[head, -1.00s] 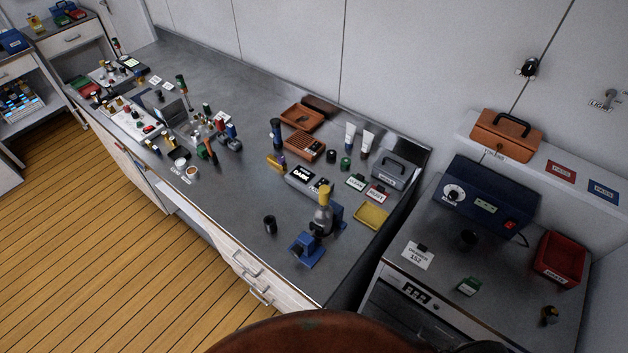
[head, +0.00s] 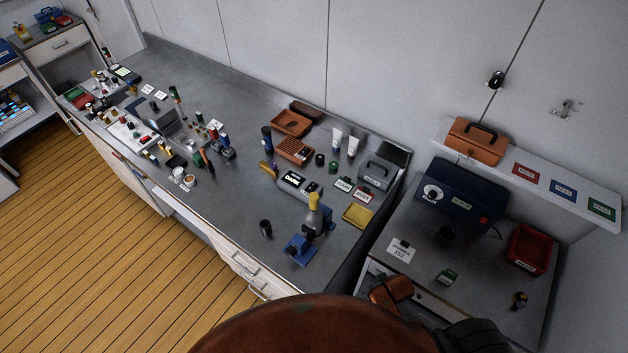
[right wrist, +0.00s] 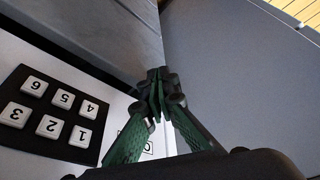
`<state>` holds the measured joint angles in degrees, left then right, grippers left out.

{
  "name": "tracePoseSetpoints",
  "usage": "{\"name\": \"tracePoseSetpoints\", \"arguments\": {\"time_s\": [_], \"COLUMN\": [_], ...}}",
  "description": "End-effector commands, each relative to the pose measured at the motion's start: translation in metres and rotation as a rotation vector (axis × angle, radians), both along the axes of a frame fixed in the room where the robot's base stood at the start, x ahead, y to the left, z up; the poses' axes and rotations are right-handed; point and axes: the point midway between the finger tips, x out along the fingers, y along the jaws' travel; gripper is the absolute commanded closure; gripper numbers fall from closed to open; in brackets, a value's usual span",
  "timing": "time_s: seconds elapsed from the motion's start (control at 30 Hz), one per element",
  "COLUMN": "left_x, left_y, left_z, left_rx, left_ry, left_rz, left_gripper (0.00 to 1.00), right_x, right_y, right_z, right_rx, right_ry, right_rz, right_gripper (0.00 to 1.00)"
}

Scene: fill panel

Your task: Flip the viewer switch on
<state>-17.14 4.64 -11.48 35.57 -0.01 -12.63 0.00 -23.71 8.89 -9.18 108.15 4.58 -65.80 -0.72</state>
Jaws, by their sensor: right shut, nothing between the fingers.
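A grey box with a "DARK" display (head: 291,179) lies on the long bench in the head view. A small dark part with light marks (head: 311,187) is at its right end; I cannot tell whether it is the viewer switch or how it is set. In the right wrist view, my right gripper (right wrist: 158,82) has its green fingers together and empty. It is close to a pale panel with a black keypad (right wrist: 52,115), numbered 1 to 6 and seen upside down. I cannot tell whether the fingertips touch anything. My left gripper is not in view.
A blue-and-yellow microscope (head: 308,232) and a black cup (head: 265,228) stand near the DARK box. A yellow tray (head: 358,215) is to its right. The right-hand bench holds a dark blue unit (head: 465,195) and a red bin (head: 528,248). The wooden floor is clear.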

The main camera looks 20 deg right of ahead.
Motion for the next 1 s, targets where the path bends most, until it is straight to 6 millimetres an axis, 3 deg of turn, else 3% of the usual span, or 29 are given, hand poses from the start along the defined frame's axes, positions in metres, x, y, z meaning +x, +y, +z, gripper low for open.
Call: {"name": "tracePoseSetpoints", "arguments": {"time_s": [0.03, 0.17, 0.23, 0.5, 0.77, 1.0], "left_x": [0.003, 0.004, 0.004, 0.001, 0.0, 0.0], "left_y": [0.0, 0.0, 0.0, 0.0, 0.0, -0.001], "left_z": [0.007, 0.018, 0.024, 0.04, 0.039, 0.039], "left_rx": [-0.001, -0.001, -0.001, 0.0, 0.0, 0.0], "left_ry": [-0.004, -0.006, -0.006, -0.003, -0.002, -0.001], "left_rz": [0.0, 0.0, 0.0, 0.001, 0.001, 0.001], "left_gripper": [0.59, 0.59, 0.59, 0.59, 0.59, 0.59], "right_x": [0.004, 0.014, 0.035, 0.111, 0.192, 0.272], "right_y": [0.001, 0.004, 0.01, 0.048, 0.074, 0.083], "right_z": [0.026, 0.081, 0.115, 0.217, 0.249, 0.295], "right_rx": [0.0, 0.004, 0.017, 0.081, 0.135, 0.178], "right_ry": [-0.013, -0.042, -0.079, -0.206, -0.291, -0.375], "right_rz": [0.003, 0.02, 0.059, 0.263, 0.421, 0.524], "right_gripper": [1.0, 1.0, 1.0, 1.0, 1.0, 1.0]}}
